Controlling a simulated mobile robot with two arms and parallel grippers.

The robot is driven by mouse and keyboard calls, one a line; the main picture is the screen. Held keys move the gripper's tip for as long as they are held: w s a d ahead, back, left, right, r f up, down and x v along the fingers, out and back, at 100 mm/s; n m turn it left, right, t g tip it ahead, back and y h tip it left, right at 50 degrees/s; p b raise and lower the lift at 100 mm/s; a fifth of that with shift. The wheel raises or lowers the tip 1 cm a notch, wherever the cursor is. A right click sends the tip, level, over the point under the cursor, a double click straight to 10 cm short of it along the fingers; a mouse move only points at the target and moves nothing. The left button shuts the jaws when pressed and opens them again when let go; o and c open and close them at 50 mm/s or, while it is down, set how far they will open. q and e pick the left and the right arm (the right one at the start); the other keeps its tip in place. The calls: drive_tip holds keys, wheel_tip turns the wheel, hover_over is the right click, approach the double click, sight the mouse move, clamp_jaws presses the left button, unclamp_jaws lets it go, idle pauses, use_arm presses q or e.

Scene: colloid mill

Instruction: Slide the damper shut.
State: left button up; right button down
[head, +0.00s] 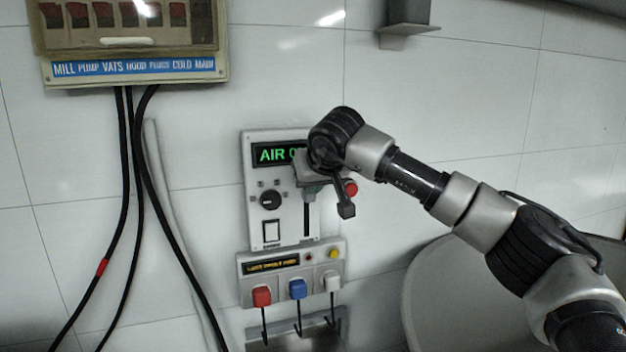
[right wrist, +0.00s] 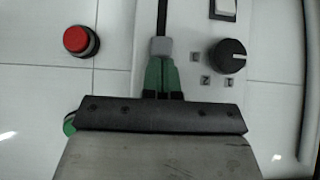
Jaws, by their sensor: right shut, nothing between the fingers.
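In the right wrist view the slot (right wrist: 162,16) runs away from the green fingertips (right wrist: 161,70). A small grey block (right wrist: 160,46), seemingly the damper's handle, sits at its end, right at the fingertips; I cannot tell if they touch. My left gripper is out of view.
A black rotary knob (head: 270,199) and a white switch (head: 271,232) are left of the slot. A red button (head: 350,189) is to its right. Below hangs a box with red (head: 262,296), blue (head: 297,289) and white (head: 332,284) plugs. Black cables (head: 128,190) hang at left.

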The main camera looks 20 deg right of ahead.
drive_tip(key=b, duration=0.5)
approach(313, 227)
drive_tip(key=w+f, duration=0.1)
drive_tip(key=a+f, duration=0.1)
drive_tip(key=f, duration=0.1)
drive_tip(key=w+f, duration=0.1)
drive_tip(key=shift+w+a+f, duration=0.25)
drive_tip(key=shift+w+a, duration=0.05)
drive_tip(key=shift+f, duration=0.2)
drive_tip(key=shift+r+p, duration=0.1)
drive_tip(key=shift+p, duration=0.2)
